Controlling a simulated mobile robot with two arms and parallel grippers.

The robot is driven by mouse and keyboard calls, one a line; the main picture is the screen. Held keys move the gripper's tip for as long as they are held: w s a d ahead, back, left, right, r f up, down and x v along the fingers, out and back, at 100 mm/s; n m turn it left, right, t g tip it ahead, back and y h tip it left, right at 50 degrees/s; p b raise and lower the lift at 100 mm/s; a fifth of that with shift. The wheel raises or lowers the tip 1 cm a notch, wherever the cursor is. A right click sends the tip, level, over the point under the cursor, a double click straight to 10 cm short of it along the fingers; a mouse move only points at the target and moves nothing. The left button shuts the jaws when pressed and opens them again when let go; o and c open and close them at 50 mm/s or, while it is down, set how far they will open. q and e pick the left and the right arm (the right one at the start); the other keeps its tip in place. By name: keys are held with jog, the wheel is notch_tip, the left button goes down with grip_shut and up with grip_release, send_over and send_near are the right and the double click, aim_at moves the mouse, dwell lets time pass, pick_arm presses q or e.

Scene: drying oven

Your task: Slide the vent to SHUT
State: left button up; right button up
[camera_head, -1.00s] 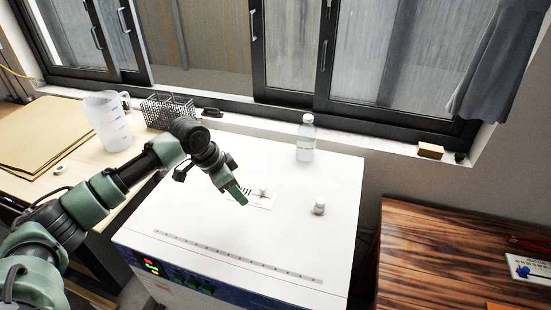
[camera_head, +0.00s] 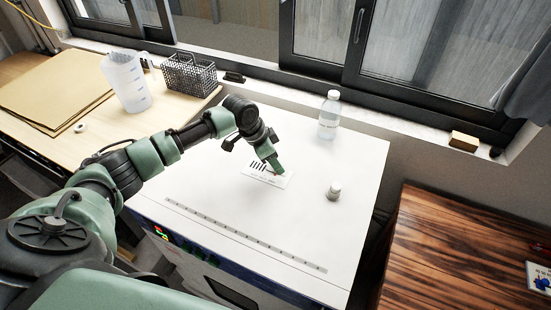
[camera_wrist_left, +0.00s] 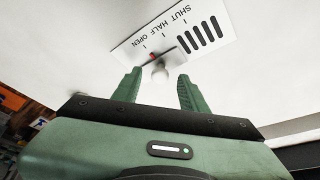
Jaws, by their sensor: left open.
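The vent plate (camera_head: 254,174) is a white label on the oven's (camera_head: 215,190) top, with black slots. In the left wrist view the plate (camera_wrist_left: 134,50) reads SHUT, HALF and OPEN. A pale round knob (camera_wrist_left: 159,71) with a red mark (camera_wrist_left: 152,57) shows there. The red mark looks nearer the OPEN end than SHUT; its exact tick is unclear. My left gripper (camera_head: 280,171) is over the plate's right part and hides the knob in the head view. In the left wrist view its fingers (camera_wrist_left: 160,88) are apart, with the knob beyond the gap between their tips. My right gripper is not in view.
A clear bottle (camera_head: 329,118) stands at the oven's back, and a small capped vial (camera_head: 334,191) stands right of the plate. A measuring jug (camera_head: 128,83) and a wire basket (camera_head: 190,76) are on the left table.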

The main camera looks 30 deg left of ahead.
pick_arm(q)
jog(key=shift+f, duration=0.15)
grip_shut()
dwell(1.4)
